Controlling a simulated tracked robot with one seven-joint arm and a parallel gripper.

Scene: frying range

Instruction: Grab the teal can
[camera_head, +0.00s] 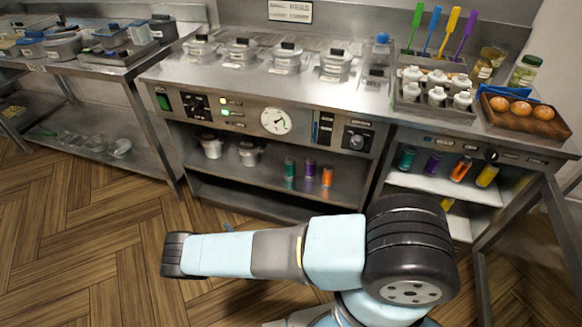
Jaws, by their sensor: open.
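A teal can (407,157) stands at the left end of the white upper shelf of the right-hand unit, beside a purple can (433,162). A second, darker green-teal can (290,167) stands on the open shelf under the range, left of a purple can (309,168) and an orange can (327,176). I cannot tell which of the two the task names. My light-blue and black arm crosses the foreground, in front of and below both shelves. My gripper does not show clearly, and nothing of mine touches either can.
An orange can (461,168) and a yellow can (487,175) share the right shelf. Two white pots (248,152) stand left on the range shelf. Lidded pots (336,66) line the steel counter above. The wooden floor at left is clear.

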